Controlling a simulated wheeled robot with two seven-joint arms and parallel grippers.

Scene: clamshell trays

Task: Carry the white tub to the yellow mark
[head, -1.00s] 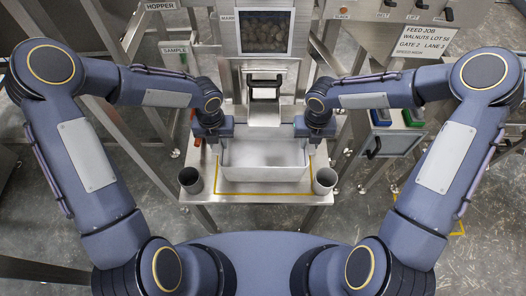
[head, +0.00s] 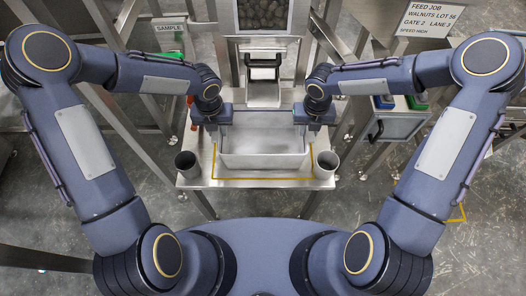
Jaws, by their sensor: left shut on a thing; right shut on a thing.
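The white tub (head: 262,161) is at the middle of the head view, upright, over a metal shelf. Its inside looks pale and empty. A yellow line (head: 262,179) on the shelf runs along the front and sides of the tub; its back part is hidden. I cannot tell if the tub rests on the shelf or hangs just above it. My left gripper (head: 224,117) is shut on the tub's left end. My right gripper (head: 302,117) is shut on its right end. Another yellow mark (head: 457,215) shows in part on the floor at the right.
A metal chute (head: 263,93) comes down behind the tub. Steel legs and bins flank the shelf. The floor in front right is clear.

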